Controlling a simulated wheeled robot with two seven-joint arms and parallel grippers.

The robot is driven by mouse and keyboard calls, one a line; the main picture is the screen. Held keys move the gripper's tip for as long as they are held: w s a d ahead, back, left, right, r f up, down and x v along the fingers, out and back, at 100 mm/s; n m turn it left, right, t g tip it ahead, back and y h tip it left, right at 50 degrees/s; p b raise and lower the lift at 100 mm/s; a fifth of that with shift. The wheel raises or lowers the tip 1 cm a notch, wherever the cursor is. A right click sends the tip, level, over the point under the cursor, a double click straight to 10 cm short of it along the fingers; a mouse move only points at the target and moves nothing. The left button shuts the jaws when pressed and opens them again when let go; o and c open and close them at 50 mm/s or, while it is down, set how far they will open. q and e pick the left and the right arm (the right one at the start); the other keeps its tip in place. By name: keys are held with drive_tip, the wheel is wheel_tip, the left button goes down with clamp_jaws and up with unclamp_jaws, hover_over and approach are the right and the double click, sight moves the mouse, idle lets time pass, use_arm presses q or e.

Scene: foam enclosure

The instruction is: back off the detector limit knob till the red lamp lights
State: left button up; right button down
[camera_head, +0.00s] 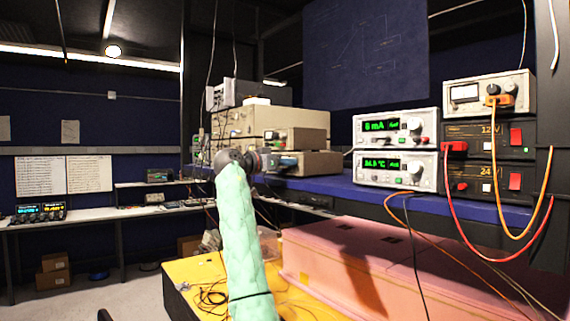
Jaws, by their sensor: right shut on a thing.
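My right arm, in a pale green sleeve, rises from the bottom middle of the head view. Its gripper (279,162) points right, at the face of a low beige instrument (318,163) on the blue bench. The fingers are shut on a small knob there, which I take as the detector limit knob; the fingers and wrist hide it. How far it is turned cannot be seen. I can make out no lit red lamp on this instrument; part of its face is covered. My left gripper is out of view.
Two stacked meters (396,127) with green digits, "6 mA" on top, stand to the right. Power units (487,142) with red switches and hanging red and orange leads are at far right. A pink foam enclosure (350,255) fills the space below the bench.

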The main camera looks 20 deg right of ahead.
drive_tip(key=shift+f+n+b, duration=0.1)
drive_tip(key=shift+n+b, duration=0.4)
drive_tip(key=shift+n, duration=0.2)
drive_tip(key=shift+n+b, duration=0.5)
drive_tip(key=shift+n, duration=0.7)
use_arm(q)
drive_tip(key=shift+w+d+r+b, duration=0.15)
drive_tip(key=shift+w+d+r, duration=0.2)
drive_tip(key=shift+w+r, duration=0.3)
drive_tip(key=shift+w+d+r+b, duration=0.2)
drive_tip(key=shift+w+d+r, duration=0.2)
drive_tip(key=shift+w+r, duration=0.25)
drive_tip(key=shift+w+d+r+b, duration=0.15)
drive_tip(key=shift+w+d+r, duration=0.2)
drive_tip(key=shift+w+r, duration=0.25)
use_arm(e)
drive_tip(key=shift+n, duration=1.9)
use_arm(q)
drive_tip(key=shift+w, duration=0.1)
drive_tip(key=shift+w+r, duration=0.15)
